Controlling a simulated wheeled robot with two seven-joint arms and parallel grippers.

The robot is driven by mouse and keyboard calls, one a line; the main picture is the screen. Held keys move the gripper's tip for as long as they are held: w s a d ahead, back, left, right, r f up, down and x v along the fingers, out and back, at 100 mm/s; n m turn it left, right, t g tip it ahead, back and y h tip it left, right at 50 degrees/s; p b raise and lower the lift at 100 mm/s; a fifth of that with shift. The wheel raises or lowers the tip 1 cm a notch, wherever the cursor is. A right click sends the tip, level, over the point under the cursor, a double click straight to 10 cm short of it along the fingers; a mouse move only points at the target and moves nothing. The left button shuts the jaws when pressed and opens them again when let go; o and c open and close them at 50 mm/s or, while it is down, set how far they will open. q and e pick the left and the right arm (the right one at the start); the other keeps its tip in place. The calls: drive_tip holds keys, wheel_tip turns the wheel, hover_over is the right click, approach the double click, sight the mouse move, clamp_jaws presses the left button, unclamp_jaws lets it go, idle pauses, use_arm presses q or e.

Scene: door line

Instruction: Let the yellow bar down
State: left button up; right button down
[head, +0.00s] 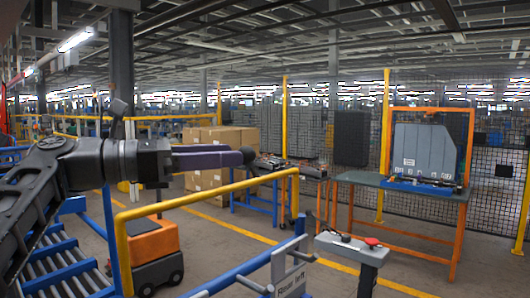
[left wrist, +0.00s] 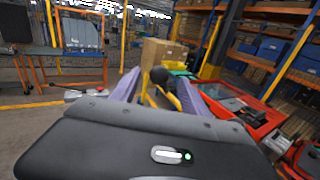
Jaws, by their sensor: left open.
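The yellow bar (head: 205,193) is a bent tube that slopes up to the right in front of me, with its ends turned down. My left gripper (head: 245,157) reaches in from the left above it, purple fingers pointing right. A black rounded knob (head: 248,156) shows at the fingertips. In the left wrist view the fingers of my left gripper (left wrist: 160,88) are apart, with the black knob (left wrist: 160,76) between them and parts of yellow tube (left wrist: 174,100) behind and below. I cannot tell whether the fingers touch the knob. My right gripper is out of view.
A roller conveyor (head: 65,265) is at lower left. An orange cart (head: 153,245) stands behind the bar. A workbench (head: 405,183) is at right, cardboard boxes (head: 230,140) behind.

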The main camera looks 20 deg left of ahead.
use_arm(q)
drive_tip(key=p+x, duration=0.1)
drive_tip(key=x, duration=0.7)
drive_tip(key=shift+a, duration=0.1)
drive_tip(key=shift+c, duration=0.3)
clamp_jaws()
idle(1.0)
